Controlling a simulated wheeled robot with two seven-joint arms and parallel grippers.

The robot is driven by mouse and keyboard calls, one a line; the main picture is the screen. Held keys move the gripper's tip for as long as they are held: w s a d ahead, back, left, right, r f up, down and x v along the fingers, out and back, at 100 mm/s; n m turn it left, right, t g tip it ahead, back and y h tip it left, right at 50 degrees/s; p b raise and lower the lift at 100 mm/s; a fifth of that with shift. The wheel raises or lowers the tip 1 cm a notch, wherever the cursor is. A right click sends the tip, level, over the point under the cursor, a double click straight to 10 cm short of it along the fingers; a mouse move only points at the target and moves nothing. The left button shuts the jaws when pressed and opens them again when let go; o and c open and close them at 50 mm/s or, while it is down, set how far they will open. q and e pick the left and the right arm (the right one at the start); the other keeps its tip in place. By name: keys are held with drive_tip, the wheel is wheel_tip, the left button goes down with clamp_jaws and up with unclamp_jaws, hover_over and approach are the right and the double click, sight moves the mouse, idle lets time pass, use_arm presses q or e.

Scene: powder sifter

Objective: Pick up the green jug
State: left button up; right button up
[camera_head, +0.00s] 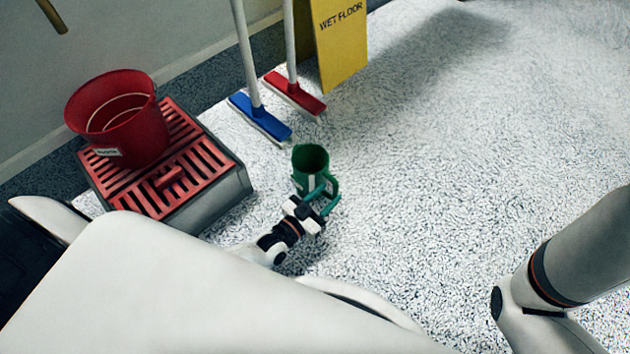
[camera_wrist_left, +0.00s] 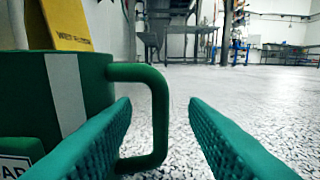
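The green jug (camera_head: 309,162) stands upright on the speckled floor in the head view, with a pale stripe and a label. In the left wrist view the jug (camera_wrist_left: 80,85) fills the left side, its handle (camera_wrist_left: 160,110) pointing right. My left gripper (camera_head: 324,196) is at the jug's handle side. In the wrist view its teal fingers (camera_wrist_left: 160,108) are apart, with the handle's outer bar appearing between them. I cannot tell whether either finger touches it. My right gripper is out of view; only part of the right arm shows at lower right.
A red bucket (camera_head: 137,130) stands on a red-slatted grey box (camera_head: 236,193) left of the jug. A blue broom (camera_head: 262,120), a red broom (camera_head: 296,95) and a yellow wet-floor sign (camera_head: 341,50) stand behind. The floor to the right is clear.

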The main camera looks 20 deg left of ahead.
sight(334, 189)
use_arm(q)
drive_tip(key=b+x, duration=0.3)
drive_tip(key=x, duration=0.2)
drive_tip(key=shift+w+d+r+b, duration=0.1)
drive_tip(key=shift+w+b, duration=0.15)
drive_tip(key=shift+b, duration=0.1)
drive_tip(key=shift+w, duration=0.15)
drive_tip(key=shift+r, duration=0.15)
clamp_jaws()
